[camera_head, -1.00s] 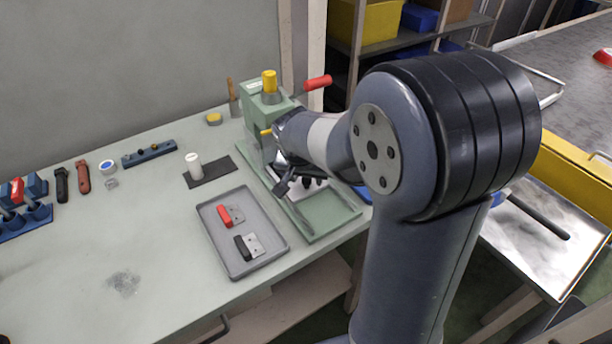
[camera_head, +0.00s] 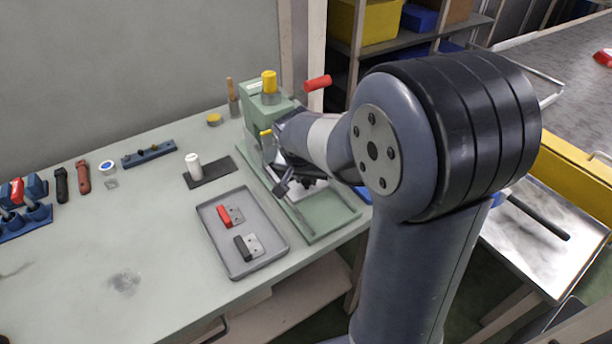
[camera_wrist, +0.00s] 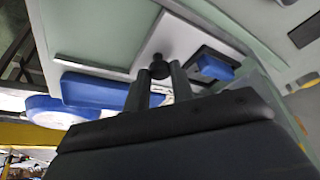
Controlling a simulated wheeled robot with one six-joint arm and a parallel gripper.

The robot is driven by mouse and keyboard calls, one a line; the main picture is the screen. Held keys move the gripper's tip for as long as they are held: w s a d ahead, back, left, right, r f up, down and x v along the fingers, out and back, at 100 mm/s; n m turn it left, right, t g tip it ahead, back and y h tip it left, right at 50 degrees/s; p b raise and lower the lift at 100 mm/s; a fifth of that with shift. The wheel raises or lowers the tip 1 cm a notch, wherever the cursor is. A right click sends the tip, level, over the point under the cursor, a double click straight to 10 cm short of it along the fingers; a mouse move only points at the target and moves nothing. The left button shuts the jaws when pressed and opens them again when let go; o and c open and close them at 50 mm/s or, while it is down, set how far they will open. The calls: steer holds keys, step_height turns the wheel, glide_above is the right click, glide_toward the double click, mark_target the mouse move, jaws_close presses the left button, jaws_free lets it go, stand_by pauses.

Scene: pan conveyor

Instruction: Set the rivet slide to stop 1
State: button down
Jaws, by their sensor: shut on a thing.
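The green rivet press (camera_head: 268,112) stands at the back of the workbench, with its pale green base (camera_head: 325,222) reaching toward the front. My gripper (camera_head: 298,184) is low over that base; my arm hides much of it and most of the slide. In the wrist view, my gripper (camera_wrist: 159,82) has its two dark fingers around a round black knob (camera_wrist: 158,65), shut on it. The knob stands on a light plate (camera_wrist: 185,42) on the green base, which I take to be the slide. I cannot read any stop marks.
A grey tray (camera_head: 214,240) with a red-handled and a black-handled piece lies left of the base. A white cylinder (camera_head: 194,166) stands on a dark mat behind it. The press's red-ended lever (camera_head: 318,82) sticks out near my arm.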

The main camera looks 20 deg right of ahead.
steer(key=shift+w+a, duration=0.25)
steer(key=shift+w, duration=0.5)
steer(key=shift+w+a, duration=0.2)
steer(key=shift+w, duration=0.5)
steer(key=shift+w+a, duration=0.25)
steer(key=shift+w, duration=0.5)
steer(key=c, duration=1.2)
jaws_free()
steer(key=shift+c, duration=0.2)
steer(key=shift+s+r, duration=0.1)
steer(key=v, duration=1)
steer(key=shift+r, duration=0.3)
steer(key=shift+s, duration=0.1)
